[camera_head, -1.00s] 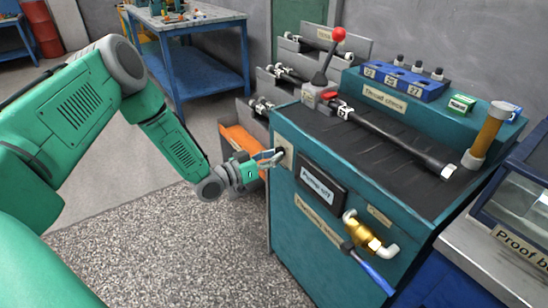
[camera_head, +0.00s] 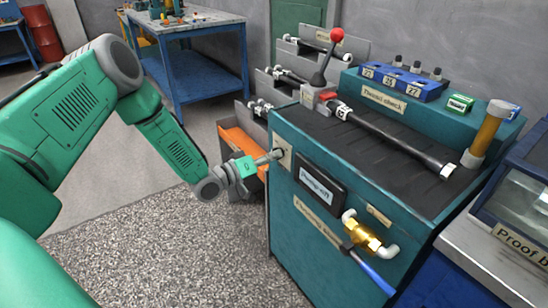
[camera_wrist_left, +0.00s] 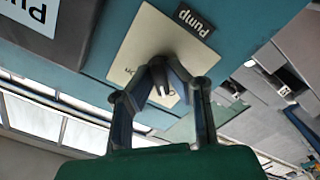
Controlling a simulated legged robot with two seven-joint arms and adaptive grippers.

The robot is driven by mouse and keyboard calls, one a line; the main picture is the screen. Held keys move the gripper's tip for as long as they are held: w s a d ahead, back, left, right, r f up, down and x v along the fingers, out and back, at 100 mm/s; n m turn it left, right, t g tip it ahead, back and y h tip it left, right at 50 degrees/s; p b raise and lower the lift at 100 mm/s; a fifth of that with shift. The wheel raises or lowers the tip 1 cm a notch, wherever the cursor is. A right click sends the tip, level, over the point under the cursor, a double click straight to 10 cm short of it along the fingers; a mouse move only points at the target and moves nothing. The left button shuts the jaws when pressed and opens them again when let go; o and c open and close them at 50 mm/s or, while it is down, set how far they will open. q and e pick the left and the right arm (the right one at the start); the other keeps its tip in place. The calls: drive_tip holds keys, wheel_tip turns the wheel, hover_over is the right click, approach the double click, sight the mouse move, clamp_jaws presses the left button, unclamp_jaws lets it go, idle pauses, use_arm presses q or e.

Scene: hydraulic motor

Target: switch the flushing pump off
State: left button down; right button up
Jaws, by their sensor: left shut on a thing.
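The flushing pump's switch sits on a pale plate (camera_head: 284,151) at the left end of the teal bench's front face. In the left wrist view the plate (camera_wrist_left: 130,50) carries a dark label reading "pump". My left gripper (camera_head: 276,156) reaches this plate from the left. In the left wrist view its fingers (camera_wrist_left: 161,80) are shut around the small switch lever, which they mostly hide. A dark display (camera_head: 320,187) to the right of the plate has small text that looks like "Pump off". My right gripper is out of view.
The teal bench (camera_head: 300,235) carries a red-knobbed lever (camera_head: 324,66) and a long dark shaft (camera_head: 392,140) on top. A brass fitting (camera_head: 360,231) and a blue-handled tool (camera_head: 371,270) are on its front. An orange bin (camera_head: 240,143) stands behind my gripper.

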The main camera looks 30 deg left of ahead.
use_arm(q)
drive_tip(key=shift+w+a+r, duration=0.2)
drive_tip(key=shift+a+r, duration=0.05)
drive_tip(key=shift+r, duration=0.05)
drive_tip(key=c, duration=1.6)
unclamp_jaws()
drive_tip(key=shift+f, duration=0.2)
drive_tip(key=shift+s, duration=0.1)
drive_tip(key=v, duration=1.2)
drive_tip(key=shift+f, duration=0.15)
